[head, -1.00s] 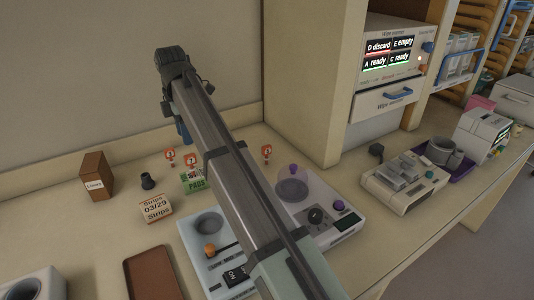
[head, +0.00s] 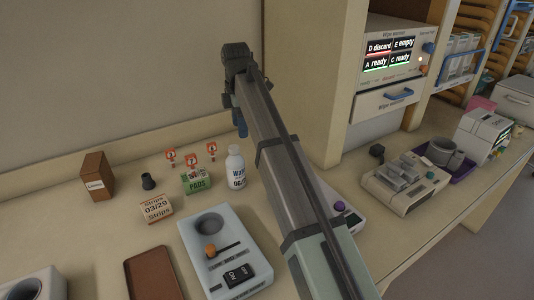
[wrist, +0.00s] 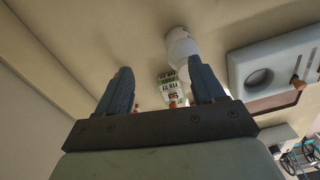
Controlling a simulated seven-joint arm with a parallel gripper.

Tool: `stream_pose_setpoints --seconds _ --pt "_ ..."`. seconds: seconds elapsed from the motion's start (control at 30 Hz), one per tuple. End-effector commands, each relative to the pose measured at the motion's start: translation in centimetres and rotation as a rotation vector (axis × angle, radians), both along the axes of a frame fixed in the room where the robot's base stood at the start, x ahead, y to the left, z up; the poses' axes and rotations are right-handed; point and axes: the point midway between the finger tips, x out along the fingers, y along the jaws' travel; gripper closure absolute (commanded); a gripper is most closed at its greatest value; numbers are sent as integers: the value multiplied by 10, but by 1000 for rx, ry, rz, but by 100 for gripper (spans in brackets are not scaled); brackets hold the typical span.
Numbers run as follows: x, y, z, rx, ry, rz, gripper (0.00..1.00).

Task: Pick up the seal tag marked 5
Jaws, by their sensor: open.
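Three small red and white seal tags stand in a row near the wall in the head view: a left one (head: 170,154), a middle one (head: 191,160) and a right one (head: 211,150). Their numbers are too small to read, so I cannot tell which is marked 5. In the head view my gripper (head: 239,122) is raised above the counter, right of these tags, its fingers partly hidden. In the wrist view my gripper (wrist: 163,80) is open, with nothing held between its blue-grey fingers. Small red bits show near the fingers there, too unclear to identify.
A green and white pads box (head: 196,182) stands just in front of the tags. A white bottle (head: 236,168) stands to their right. A strips box (head: 156,208), black cup (head: 148,181) and brown carton (head: 97,176) are left. A light-blue device (head: 232,250) lies in front.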

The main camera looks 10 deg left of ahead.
Motion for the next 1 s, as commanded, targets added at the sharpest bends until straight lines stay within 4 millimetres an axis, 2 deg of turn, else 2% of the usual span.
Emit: stream_pose_setpoints --seconds 0.03,0.2,0.37,0.5,0.77,1.0 --pt "4 -17 -3 2 1 -21 32" --pt "14 -57 -8 16 -1 -71 32" --pt "20 -88 -15 43 -20 -135 32" --pt "23 -109 -21 87 -48 -262 32" --pt "21 -109 -26 175 -86 -516 32" --pt "26 -100 -26 294 -99 -859 32"
